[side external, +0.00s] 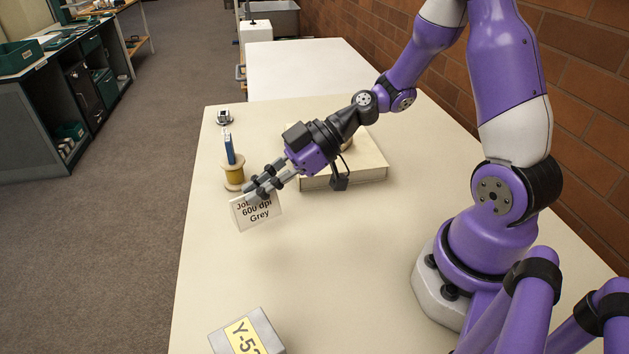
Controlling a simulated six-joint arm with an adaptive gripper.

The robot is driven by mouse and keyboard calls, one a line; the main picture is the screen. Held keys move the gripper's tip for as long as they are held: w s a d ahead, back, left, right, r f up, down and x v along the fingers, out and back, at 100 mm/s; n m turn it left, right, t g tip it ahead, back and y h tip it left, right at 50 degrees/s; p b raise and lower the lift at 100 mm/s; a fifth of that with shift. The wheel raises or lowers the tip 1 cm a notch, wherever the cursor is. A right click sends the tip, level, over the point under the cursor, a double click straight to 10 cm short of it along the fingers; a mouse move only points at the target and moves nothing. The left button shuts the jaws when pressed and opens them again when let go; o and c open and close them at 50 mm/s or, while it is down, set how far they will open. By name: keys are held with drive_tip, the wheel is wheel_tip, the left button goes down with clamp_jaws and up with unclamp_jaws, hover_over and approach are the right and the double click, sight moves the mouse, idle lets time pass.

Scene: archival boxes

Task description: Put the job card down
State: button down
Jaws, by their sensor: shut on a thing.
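The job card (257,214) is a small white card with dark print that reads "600 dpi" and "Grey"; its top line is partly covered by my fingers. My gripper (258,190) is shut on the card's upper edge. The card is tilted and faces the camera. I cannot tell whether its lower edge touches the table (300,270) or is held above it.
A wooden spool-like holder (233,176) with a blue item (229,148) stands just behind the card. A flat cream box (345,177) lies under my wrist. A grey box labelled "Y-5" (263,328) is at the front edge. The table's middle is clear.

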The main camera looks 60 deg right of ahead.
sight(278, 203)
wheel_tip(278, 203, down, 6)
drive_tip(key=shift+r, duration=0.15)
idle(0.3)
drive_tip(key=c, duration=0.9)
unclamp_jaws()
drive_tip(key=v, duration=1.1)
drive_tip(key=s+r+m+h, duration=0.1)
drive_tip(key=r+m+h, duration=0.2)
drive_tip(key=s+r+m+h, duration=0.2)
drive_tip(key=r+m+h, duration=0.1)
drive_tip(key=m+h, duration=0.1)
drive_tip(key=s+r+m+g+h, duration=0.1)
drive_tip(key=s+r+m+h, duration=0.1)
drive_tip(key=r+m+h, duration=0.1)
drive_tip(key=shift+s+a+m+h, duration=0.2)
drive_tip(key=shift+m+h, duration=0.1)
drive_tip(key=shift+m, duration=0.4)
